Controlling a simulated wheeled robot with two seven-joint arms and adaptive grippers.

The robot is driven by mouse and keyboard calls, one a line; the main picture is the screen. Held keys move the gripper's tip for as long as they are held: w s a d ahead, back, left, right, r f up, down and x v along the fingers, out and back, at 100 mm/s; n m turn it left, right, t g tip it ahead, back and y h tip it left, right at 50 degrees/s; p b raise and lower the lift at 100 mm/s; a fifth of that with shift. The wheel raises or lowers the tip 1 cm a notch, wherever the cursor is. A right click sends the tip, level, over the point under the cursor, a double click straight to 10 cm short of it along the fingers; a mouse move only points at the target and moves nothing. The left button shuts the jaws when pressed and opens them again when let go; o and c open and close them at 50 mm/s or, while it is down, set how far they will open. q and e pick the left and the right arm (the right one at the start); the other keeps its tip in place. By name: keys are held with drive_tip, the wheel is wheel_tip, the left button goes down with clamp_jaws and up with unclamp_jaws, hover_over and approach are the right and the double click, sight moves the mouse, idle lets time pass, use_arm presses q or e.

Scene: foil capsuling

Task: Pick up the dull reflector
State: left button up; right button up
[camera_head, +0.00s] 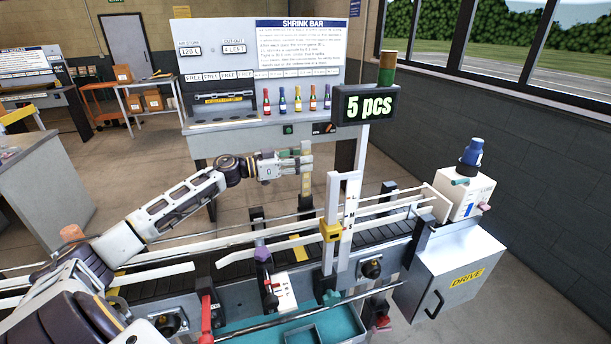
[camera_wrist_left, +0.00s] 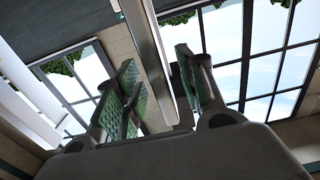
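I cannot pick out the dull reflector with certainty in either view. My left gripper (camera_head: 305,164) is stretched out above the far side of the conveyor (camera_head: 375,236), in front of the shrink bar machine. In the left wrist view, its two green-padded fingers (camera_wrist_left: 163,92) stand apart. A grey post (camera_wrist_left: 150,45) shows between and beyond them, and nothing is clearly held. In the head view, a post with a yellow patch (camera_head: 306,185) overlaps the fingertips; I cannot tell whether they touch. My right gripper is out of view.
A display reading "5 pcs" (camera_head: 366,105) stands on a pole right of my left gripper. White guide rails (camera_head: 385,210) run along the conveyor. A teal tray (camera_head: 335,325) is at the front, a grey drive cabinet (camera_head: 450,275) at right. Small colored bottles (camera_head: 297,99) stand on the shrink bar machine.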

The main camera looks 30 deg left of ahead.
use_arm(q)
drive_tip(key=shift+w+d, duration=0.45)
idle(0.4)
clamp_jaws()
